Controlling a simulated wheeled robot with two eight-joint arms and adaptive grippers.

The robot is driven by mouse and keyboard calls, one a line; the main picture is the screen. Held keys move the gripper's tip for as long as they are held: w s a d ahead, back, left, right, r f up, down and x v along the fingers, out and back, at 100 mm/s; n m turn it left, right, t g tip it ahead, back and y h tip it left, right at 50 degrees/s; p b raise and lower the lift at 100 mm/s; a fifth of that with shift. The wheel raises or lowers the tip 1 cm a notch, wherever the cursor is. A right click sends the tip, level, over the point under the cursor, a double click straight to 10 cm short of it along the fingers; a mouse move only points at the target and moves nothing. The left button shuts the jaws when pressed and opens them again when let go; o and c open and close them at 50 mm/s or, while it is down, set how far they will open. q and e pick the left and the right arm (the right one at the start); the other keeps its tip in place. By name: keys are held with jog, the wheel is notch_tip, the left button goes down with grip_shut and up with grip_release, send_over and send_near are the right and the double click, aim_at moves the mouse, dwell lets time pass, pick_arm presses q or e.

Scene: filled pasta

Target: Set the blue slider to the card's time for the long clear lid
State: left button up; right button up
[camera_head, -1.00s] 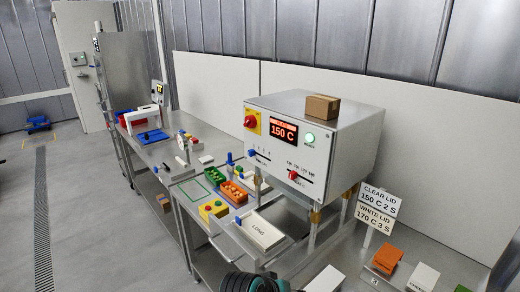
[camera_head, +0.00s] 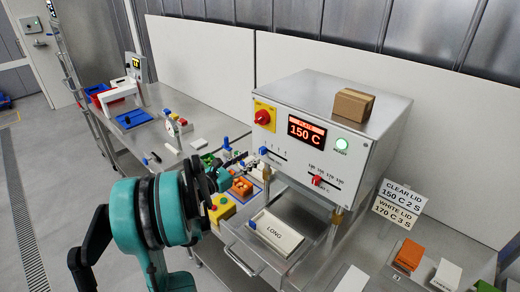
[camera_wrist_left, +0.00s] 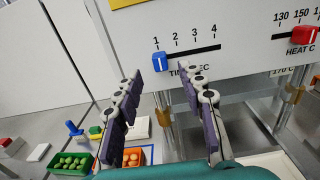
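The blue slider (camera_wrist_left: 158,62) sits at the left end of the time slot, below the 1 mark, on the white machine front. It also shows in the head view (camera_head: 263,151). The card (camera_head: 397,199) reads "CLEAR LID 150 C 2 S", with a white lid line of 170 C 3 S below. My left gripper (camera_wrist_left: 161,90) is open and empty, its two fingers spread just below and in front of the slider, apart from it. In the head view my left gripper (camera_head: 232,166) is left of the machine front. My right gripper is out of view.
The red heat slider (camera_wrist_left: 303,36) is near the 150 mark, and the display (camera_head: 307,132) reads 150 C. A tray marked LONG (camera_head: 277,233) lies in the drawer below.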

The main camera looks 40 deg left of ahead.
aim_at(260, 152)
pick_arm(q)
jog(key=w, duration=0.6)
jog(key=shift+d, duration=0.25)
